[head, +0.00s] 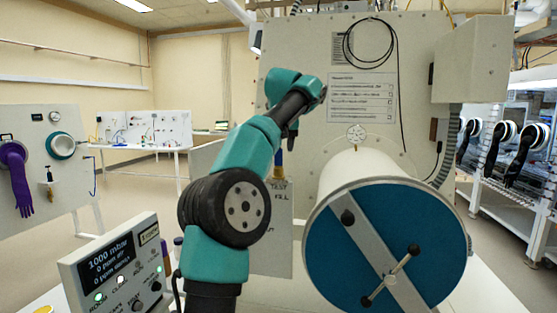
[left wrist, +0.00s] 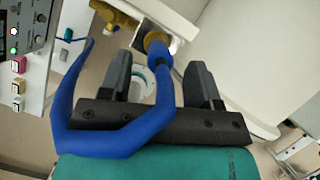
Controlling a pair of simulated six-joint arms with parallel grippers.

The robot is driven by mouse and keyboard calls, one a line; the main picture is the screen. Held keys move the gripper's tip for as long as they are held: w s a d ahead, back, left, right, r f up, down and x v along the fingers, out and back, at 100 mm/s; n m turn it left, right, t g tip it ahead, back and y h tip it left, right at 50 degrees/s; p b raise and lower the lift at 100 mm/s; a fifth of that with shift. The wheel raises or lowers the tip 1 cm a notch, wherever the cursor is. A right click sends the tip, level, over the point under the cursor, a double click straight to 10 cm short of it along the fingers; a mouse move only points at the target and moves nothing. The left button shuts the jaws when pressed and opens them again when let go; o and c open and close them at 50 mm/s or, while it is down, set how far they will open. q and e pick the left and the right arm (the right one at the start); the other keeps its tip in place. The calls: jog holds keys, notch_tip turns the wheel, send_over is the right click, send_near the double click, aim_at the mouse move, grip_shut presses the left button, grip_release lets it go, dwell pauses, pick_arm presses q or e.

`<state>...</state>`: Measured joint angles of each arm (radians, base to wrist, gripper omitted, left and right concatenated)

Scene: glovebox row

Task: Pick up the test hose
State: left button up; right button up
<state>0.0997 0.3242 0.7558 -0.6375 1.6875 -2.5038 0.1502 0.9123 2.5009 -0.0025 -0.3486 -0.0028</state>
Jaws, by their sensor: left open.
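The test hose (left wrist: 148,125) is thick and blue in the left wrist view. Its upper end meets a brass fitting (left wrist: 155,41), and it runs down between the fingers, bends left across my gripper's base, and climbs thinner toward the upper left. My left gripper (left wrist: 158,66) is open, with one dark finger on each side of the hose's upper stretch. I cannot tell whether either finger touches it. In the head view, my teal and black arm hides most of the hose; a small blue piece (head: 279,157) shows above a brass valve. My right gripper is not in view.
A large white cylinder with a blue round door (head: 335,250) and a bar handle stands right of my arm. A readout box (head: 115,265) with lights and knobs is at lower left. A pale panel (head: 300,60) with a coiled black cable rises behind.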

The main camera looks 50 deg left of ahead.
pick_arm(q)
jog(key=shift+x, duration=1.4)
grip_shut()
jog(key=shift+r, duration=0.15)
jog(key=shift+r, duration=1.65)
jog(key=s+d+r, duration=0.1)
jog(key=s+d, duration=0.9)
jog(key=d, duration=0.2)
jog(key=shift+s+r, duration=0.25)
jog(key=shift+s, duration=0.05)
